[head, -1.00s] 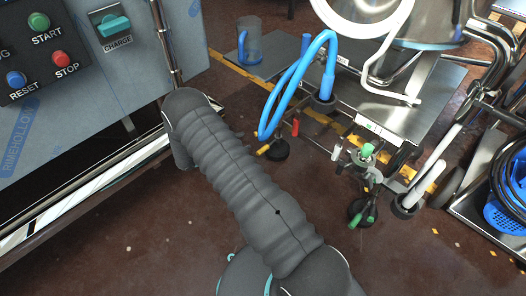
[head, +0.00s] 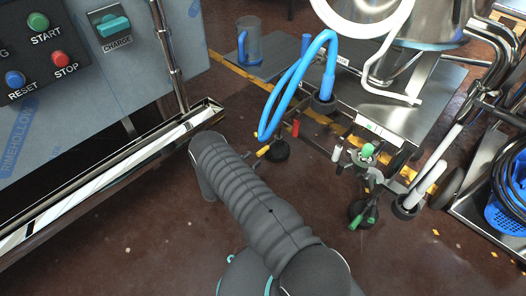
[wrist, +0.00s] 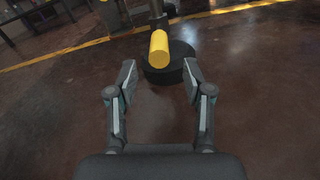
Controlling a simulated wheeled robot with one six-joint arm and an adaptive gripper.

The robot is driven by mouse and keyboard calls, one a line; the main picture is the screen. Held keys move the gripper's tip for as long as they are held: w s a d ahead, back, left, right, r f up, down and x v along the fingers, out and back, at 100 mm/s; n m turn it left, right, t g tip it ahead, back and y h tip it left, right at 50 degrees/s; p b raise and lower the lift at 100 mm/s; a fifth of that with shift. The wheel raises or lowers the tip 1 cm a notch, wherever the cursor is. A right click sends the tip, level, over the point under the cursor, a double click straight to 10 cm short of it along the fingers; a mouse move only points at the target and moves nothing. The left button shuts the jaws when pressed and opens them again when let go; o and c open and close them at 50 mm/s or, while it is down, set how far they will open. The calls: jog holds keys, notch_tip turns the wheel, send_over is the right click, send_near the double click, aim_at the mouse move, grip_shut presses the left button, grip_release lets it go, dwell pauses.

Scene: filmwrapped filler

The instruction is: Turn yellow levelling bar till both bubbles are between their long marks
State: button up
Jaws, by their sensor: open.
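The yellow levelling bar (wrist: 159,48) is a short cylinder with its round end toward the wrist camera, above a round black foot (wrist: 165,73). In the head view the bar (head: 263,151) shows small, beside its black foot (head: 280,151) under the cart. My gripper (wrist: 159,73) is open and empty. Its fingers stand apart to the left and right of the bar's line in the wrist view, with the bar's end ahead, not gripped. My gripper is hidden in the head view. I cannot make out the bubbles or their marks in either view.
A second foot with green handles (head: 363,212) stands to the right. Blue hoses (head: 290,85) hang from the cart (head: 440,85) above the bar. A control cabinet (head: 90,100) with a metal rail is at left. The brown floor (head: 420,260) in front is clear.

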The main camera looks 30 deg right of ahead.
aim_at(263, 151)
jog(key=x, duration=0.7)
jog(key=shift+d, duration=0.25)
grip_shut()
jog(key=shift+a, duration=0.15)
jog(key=shift+w, duration=0.1)
